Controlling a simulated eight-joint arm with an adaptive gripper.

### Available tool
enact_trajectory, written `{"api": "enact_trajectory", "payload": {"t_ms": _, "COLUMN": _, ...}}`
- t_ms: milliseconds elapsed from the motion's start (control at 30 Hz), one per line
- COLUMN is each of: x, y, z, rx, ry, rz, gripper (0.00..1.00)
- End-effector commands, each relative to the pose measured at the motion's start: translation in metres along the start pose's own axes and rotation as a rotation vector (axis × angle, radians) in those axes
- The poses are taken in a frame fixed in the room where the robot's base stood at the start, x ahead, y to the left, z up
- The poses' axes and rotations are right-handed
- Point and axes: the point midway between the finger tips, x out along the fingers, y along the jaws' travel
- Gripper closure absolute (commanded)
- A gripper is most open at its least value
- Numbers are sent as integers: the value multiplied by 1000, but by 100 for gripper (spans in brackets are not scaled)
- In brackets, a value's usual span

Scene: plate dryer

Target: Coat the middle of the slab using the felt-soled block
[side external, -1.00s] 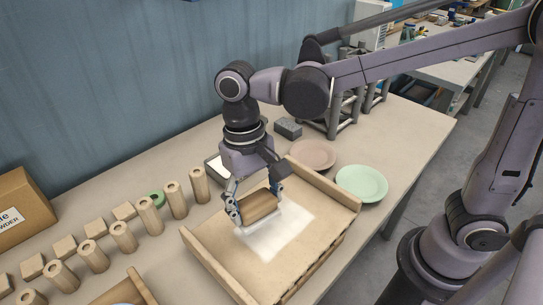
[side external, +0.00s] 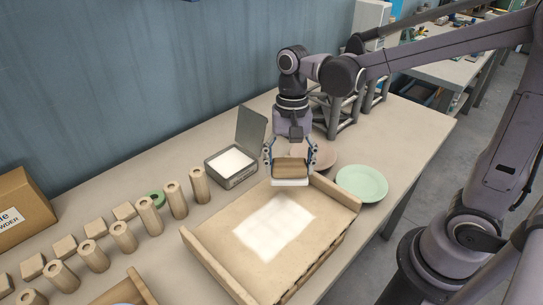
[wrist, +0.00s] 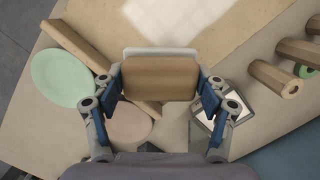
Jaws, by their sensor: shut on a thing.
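My gripper (side external: 290,162) is shut on the felt-soled block, a brown wooden block (side external: 291,170) with a white sole (side external: 290,182). The block also shows between the fingers in the wrist view (wrist: 160,78). My gripper holds it at the far edge of the slab, near the back rail; I cannot tell its exact height. The slab (side external: 215,229) is a pale wooden board with raised rails on two opposite sides. A white, roughly rectangular coating (side external: 275,228) lies on its middle, with no tool over it. In the wrist view the coating (wrist: 172,14) shows at the top.
An open grey tin (side external: 232,180) with a white pad or powder inside stands left of my gripper, lid raised. A pink-brown plate (side external: 325,154) and a green plate (side external: 362,183) lie to the right. Several wooden pegs (side external: 176,200) stand at left. A cardboard box (side external: 20,212) is at far left.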

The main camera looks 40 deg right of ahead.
Motion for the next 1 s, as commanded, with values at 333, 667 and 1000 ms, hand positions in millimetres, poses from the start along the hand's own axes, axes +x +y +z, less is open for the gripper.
{"api": "enact_trajectory", "payload": {"t_ms": 333, "x": 32, "y": 0, "z": -5, "rx": -2, "ry": 0, "rz": 0, "gripper": 85}}
{"api": "enact_trajectory", "payload": {"t_ms": 667, "x": 58, "y": -6, "z": -3, "rx": -4, "ry": 0, "rz": 0, "gripper": 87}}
{"api": "enact_trajectory", "payload": {"t_ms": 1000, "x": 65, "y": -28, "z": 18, "rx": -5, "ry": 0, "rz": 1, "gripper": 88}}
